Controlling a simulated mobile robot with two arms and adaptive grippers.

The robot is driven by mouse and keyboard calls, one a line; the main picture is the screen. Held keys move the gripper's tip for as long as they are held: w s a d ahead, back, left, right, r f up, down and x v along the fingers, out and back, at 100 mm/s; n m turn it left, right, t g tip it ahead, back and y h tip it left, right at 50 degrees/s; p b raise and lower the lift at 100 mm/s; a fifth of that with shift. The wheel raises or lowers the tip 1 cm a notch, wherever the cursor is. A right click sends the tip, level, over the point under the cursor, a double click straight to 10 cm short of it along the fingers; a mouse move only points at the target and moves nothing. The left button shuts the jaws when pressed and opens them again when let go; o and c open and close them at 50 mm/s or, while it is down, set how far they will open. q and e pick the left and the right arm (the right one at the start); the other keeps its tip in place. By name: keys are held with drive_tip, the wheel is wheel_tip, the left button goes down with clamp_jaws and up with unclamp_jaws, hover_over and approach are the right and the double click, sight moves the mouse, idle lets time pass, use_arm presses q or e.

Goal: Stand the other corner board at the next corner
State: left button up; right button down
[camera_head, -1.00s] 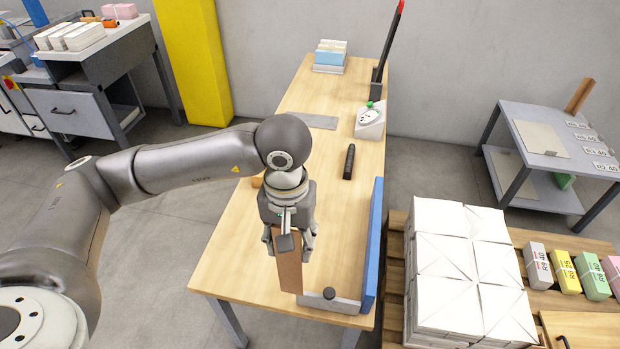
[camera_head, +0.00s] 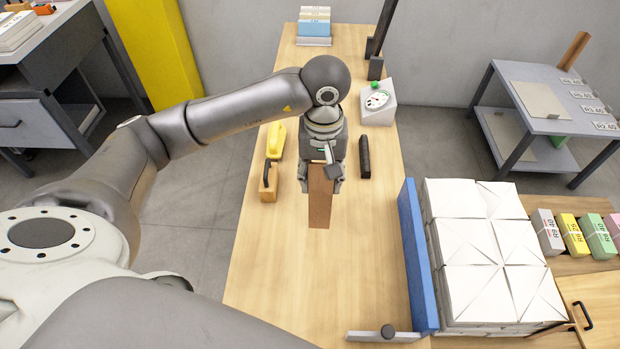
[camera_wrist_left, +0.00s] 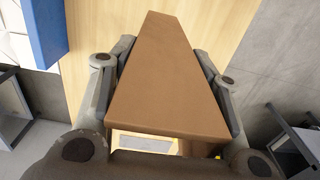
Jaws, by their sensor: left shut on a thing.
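My left gripper (camera_head: 322,178) is shut on a brown corner board (camera_head: 320,200) above the wooden table. In the left wrist view the board (camera_wrist_left: 165,85) runs between the two fingers, its far end pointing away over the table. The stack of white wrapped bundles (camera_head: 485,250) stands on the right, beyond the blue upright panel (camera_head: 417,255). No corner board can be clearly made out standing at the stack's visible corners; its far lower side is partly out of view. My right gripper is not in view.
On the table (camera_head: 300,290) are a yellow tool (camera_head: 276,142), a wooden block (camera_head: 268,185), a black bar (camera_head: 365,157), a dial scale (camera_head: 378,103) and a metal stop (camera_head: 375,335). A grey side table (camera_head: 540,125) stands at right. The table's front middle is clear.

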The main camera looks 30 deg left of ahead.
use_arm(q)
drive_tip(key=w+a+f+p, duration=0.2)
drive_tip(key=w+a+f, duration=0.4)
drive_tip(key=f, duration=0.5)
drive_tip(key=shift+w+a+f, duration=0.15)
drive_tip(key=shift+a, duration=0.3)
drive_tip(key=o, duration=1.3)
